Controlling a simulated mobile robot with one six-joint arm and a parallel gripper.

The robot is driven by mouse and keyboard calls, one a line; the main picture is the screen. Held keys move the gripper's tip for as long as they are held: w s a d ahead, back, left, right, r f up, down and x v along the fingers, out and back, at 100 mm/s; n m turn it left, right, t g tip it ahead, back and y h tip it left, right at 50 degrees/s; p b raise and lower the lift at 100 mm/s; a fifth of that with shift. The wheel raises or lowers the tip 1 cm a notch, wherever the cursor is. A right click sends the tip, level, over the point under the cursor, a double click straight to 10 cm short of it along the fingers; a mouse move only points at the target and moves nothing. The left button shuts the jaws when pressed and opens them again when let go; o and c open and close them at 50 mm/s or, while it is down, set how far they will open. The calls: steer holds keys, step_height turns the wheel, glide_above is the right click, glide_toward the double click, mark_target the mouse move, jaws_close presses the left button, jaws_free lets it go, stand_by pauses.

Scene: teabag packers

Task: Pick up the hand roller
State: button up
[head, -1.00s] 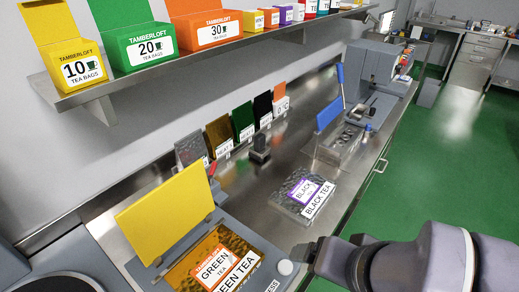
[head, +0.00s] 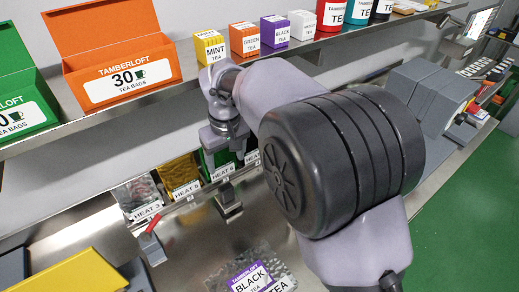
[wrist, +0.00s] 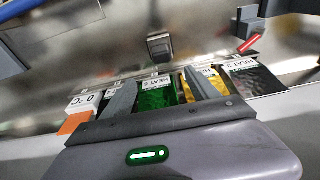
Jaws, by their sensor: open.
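No part is labelled as the hand roller. A small tool with a red handle (head: 152,224) and a grey body (head: 152,250) stands on the steel counter and may be it. Its red part also shows at the upper right of the wrist view (wrist: 249,43). A dark grey block-like tool (head: 229,203) stands right of it, before the pouches, and shows at upper centre in the wrist view (wrist: 160,46). My gripper (head: 222,150) is above the pouch row, right of the red-handled tool.
Labelled pouches (head: 180,175) line the back of the counter under a shelf (head: 120,105) of tea boxes. A Black Tea pouch (head: 245,262) lies in front. A yellow lid (head: 75,275) stands at the lower left. The counter between is mostly bare.

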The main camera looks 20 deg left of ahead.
mark_target(226, 188)
steer(key=f+b, duration=0.1)
steer(key=f, duration=0.3)
steer(key=a+f+b, duration=0.1)
steer(key=f, duration=0.3)
steer(key=a+f+b, duration=0.1)
steer(key=f+b, duration=0.1)
steer(key=f, duration=0.2)
steer(key=shift+w, duration=0.35)
steer(key=f+b, duration=0.1)
steer(key=f, duration=0.2)
steer(key=f+b, duration=0.1)
steer(key=f, duration=0.1)
steer(key=shift+w+a+f, duration=0.1)
steer(key=shift+w+f, duration=0.1)
steer(key=shift+f, duration=0.2)
steer(key=shift+r, duration=0.1)
steer(key=c, duration=0.3)
jaws_close()
